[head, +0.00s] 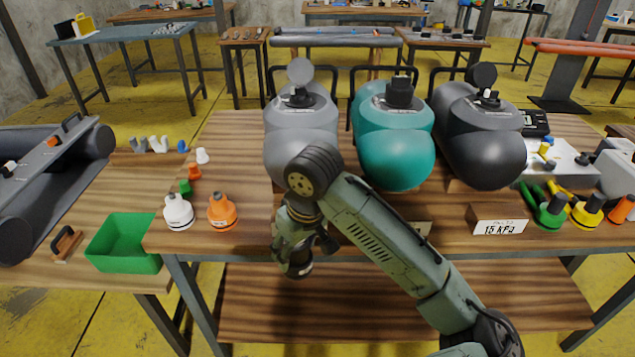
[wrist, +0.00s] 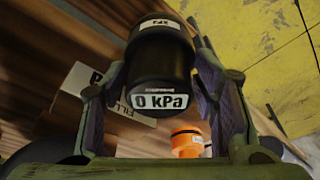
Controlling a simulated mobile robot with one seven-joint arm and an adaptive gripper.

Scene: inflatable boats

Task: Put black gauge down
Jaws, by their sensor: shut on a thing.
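The black gauge (wrist: 160,62) hangs between the fingers of my gripper (wrist: 158,95) in the wrist view, and its display reads 0 kPa. In the head view my gripper (head: 306,238) is at the front edge of the wooden table (head: 240,150), in front of the grey boat (head: 300,135). The dark gauge (head: 298,268) shows below the fingers there, partly hidden by them. My gripper is shut on the gauge. I cannot tell whether the gauge touches the table.
White (head: 178,212) and orange (head: 222,212) gauges stand left of my gripper, beyond a green bin (head: 125,245). Teal (head: 393,140) and black (head: 480,135) boats stand behind. A 15 kPa sign (head: 499,222) and green (head: 552,214) and yellow (head: 588,213) gauges are right.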

